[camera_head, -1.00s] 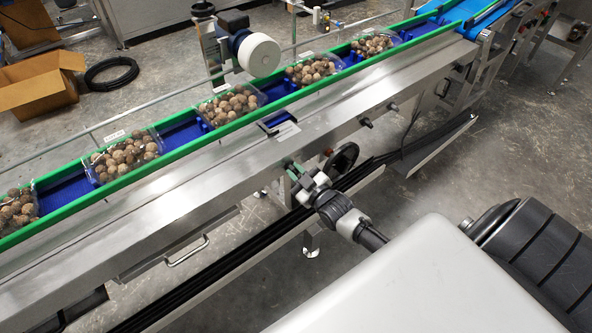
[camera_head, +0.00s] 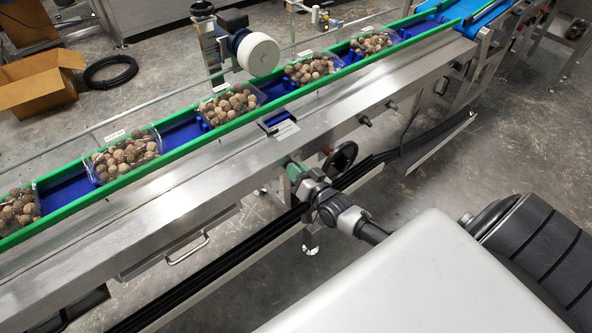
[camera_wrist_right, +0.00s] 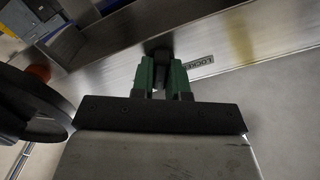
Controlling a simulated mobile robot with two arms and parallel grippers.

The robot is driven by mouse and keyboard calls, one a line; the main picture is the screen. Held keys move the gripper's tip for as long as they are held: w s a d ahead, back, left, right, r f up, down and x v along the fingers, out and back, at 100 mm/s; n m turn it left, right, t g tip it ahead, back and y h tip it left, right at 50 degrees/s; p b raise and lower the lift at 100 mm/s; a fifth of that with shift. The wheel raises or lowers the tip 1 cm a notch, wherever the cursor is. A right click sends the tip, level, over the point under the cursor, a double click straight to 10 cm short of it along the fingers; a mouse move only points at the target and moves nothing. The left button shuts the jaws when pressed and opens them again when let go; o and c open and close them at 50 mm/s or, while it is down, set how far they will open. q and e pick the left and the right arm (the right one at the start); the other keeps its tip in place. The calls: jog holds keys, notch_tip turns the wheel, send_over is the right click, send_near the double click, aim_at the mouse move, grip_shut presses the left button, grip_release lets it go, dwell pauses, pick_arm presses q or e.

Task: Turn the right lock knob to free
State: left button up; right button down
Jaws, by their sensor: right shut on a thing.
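My right gripper (camera_head: 290,168) is at the front side of the steel conveyor frame, below the green rail. In the right wrist view its two green fingers (camera_wrist_right: 162,76) are shut on a small dark lock knob (camera_wrist_right: 160,56) on the steel face. The fingers hide most of the knob, so its angle is hard to tell. A label plate (camera_wrist_right: 201,63) right of the fingers reads what looks like "LOCKED". My left gripper is not in view.
Clear trays of brown round items (camera_head: 228,104) sit on the blue belt. A white roll (camera_head: 259,54) stands behind. Two dark knobs (camera_head: 366,122) are further right.

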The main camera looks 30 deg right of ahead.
jog(key=shift+f+m, duration=0.1)
jog(key=shift+m, duration=1.5)
jog(key=c, duration=1.1)
grip_release()
jog(key=s, duration=0.7)
jog(key=s+d, duration=0.1)
jog(key=s, duration=0.3)
